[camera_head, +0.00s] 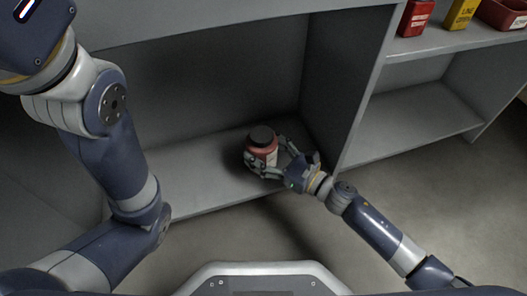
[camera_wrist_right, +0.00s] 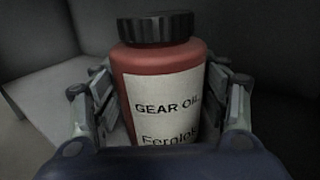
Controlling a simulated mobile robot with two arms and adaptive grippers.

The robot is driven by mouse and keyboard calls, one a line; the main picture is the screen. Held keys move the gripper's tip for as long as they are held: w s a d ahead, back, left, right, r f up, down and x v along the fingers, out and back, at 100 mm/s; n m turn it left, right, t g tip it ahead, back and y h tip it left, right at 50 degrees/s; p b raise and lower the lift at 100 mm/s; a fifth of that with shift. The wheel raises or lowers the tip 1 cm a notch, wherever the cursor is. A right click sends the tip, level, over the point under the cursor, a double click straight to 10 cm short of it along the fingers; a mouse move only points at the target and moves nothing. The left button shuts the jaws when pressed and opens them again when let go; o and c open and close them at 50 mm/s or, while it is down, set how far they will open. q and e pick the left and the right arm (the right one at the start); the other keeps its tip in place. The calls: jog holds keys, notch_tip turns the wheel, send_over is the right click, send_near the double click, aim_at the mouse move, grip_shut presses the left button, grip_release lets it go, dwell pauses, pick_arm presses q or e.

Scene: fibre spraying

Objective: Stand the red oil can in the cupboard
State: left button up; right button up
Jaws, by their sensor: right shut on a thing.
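The red oil can (camera_head: 264,148) has a black cap and a white label. In the right wrist view the oil can (camera_wrist_right: 160,62) stands upright and its label reads "GEAR OIL". My right gripper (camera_head: 266,160) is shut on it, one finger on each side. The can is inside the open lower bay of the grey cupboard (camera_head: 210,197), over its floor panel. I cannot tell whether the can's base touches the panel. My left arm comes in at the left; its gripper is out of the picture.
A grey divider (camera_head: 346,90) stands right of the can. Beyond it is an empty lower bay (camera_head: 420,118). A red container (camera_head: 415,18), a yellow container (camera_head: 461,13) and a red bin (camera_head: 505,14) stand on the upper right surface. The bay floor left of the can is clear.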

jog(key=o, duration=1.4)
jog(key=shift+f, duration=0.1)
jog(key=shift+c, duration=0.2)
jog(key=shift+s+d+r, duration=0.1)
jog(key=shift+r, duration=0.1)
jog(key=p+v, duration=0.4)
jog(key=v, duration=0.7)
jog(key=shift+s+d, duration=0.3)
